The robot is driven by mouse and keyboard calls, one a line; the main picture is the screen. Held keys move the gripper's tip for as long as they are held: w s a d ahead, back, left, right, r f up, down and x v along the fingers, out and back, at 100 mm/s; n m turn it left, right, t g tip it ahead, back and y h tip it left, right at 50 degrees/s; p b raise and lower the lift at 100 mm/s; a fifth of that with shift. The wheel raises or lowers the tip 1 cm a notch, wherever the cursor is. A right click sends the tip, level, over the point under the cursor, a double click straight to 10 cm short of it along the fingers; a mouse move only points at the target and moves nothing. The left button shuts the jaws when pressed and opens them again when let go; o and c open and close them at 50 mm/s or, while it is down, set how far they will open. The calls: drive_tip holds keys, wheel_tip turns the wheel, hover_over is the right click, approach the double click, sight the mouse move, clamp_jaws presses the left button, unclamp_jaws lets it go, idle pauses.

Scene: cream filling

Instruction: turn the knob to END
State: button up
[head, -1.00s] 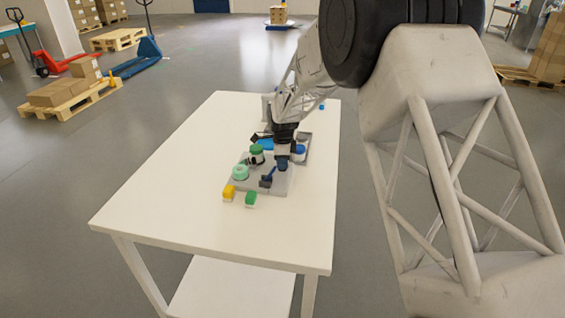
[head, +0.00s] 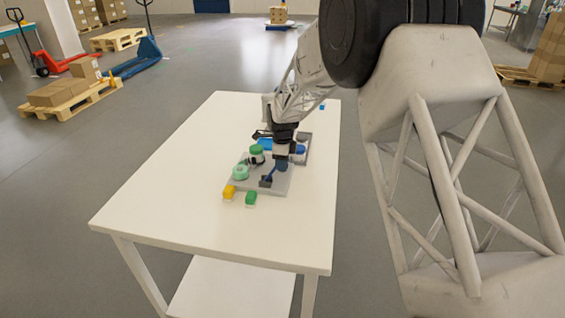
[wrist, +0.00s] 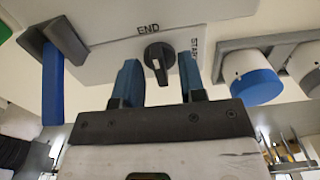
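The black knob (wrist: 158,58) sits on a light panel (wrist: 105,58) in the wrist view. The word END is printed above it, and START is at its right, running sideways. The knob's raised grip looks roughly upright in the picture; a small pale mark shows near its lower end. My gripper (wrist: 157,68) is open, with one blue finger on each side of the knob and visible gaps between. I cannot tell whether the tips reach the knob's depth. In the head view my gripper (head: 283,163) is over the grey board (head: 282,186); the knob is hidden there.
A dark holder with a blue piece (wrist: 53,85) stands left of the knob. White jars, one blue-lidded (wrist: 260,87), stand in a grey rack at right. The white table's (head: 200,222) near part is clear.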

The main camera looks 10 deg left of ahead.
idle(0.3)
drive_tip(key=shift+r, duration=3.85)
drive_tip(key=shift+r, duration=0.1)
